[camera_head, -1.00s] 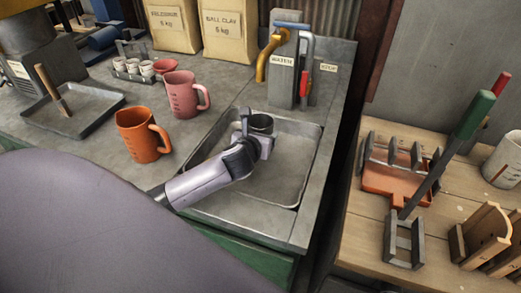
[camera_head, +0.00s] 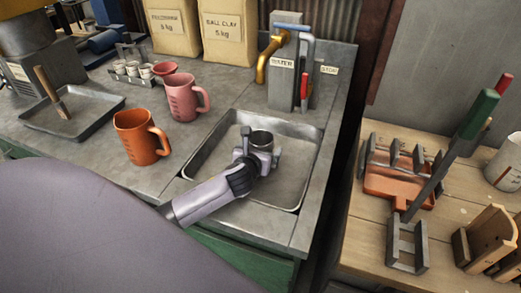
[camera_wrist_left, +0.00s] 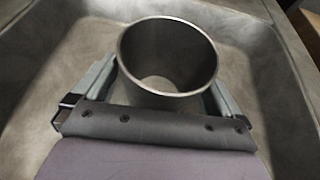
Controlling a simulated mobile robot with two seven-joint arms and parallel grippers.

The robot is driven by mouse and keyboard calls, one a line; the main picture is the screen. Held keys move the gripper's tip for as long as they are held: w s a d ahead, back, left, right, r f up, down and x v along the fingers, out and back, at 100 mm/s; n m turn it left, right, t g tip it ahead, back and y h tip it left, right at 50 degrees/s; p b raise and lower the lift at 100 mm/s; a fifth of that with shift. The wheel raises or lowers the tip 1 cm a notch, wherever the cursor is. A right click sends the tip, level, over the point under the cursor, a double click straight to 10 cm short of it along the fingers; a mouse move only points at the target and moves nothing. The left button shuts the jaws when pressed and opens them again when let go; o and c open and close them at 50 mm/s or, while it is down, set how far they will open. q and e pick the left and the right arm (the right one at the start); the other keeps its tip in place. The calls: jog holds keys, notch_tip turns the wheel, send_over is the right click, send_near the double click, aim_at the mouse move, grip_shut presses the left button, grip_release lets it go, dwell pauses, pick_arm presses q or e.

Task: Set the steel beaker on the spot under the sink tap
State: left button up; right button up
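The steel beaker (camera_head: 261,138) is upright in the sink basin (camera_head: 213,143), lower in the head view than the tap's spout. My left gripper (camera_head: 261,149) has one finger on each side of the beaker and appears shut on it. The left wrist view shows the beaker (camera_wrist_left: 167,62) empty, with the fingers beside its wall and their tips partly hidden behind it. I cannot tell whether its base touches the basin floor. The yellow tap (camera_head: 264,65) stands behind the basin. My right gripper is not in view.
An orange mug (camera_head: 137,140) and a pink mug (camera_head: 181,98) stand on the counter left of the sink. A red-handled lever (camera_head: 304,88) hangs beside the tap. A wooden table (camera_head: 375,220) with an orange tray stands at the right.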

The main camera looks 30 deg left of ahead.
pick_arm(q)
jog(key=shift+r, duration=0.25)
jog(key=p+v, duration=0.1)
jog(key=v, duration=1.1)
jog(key=shift+p, duration=0.3)
jog(key=shift+f, duration=0.1)
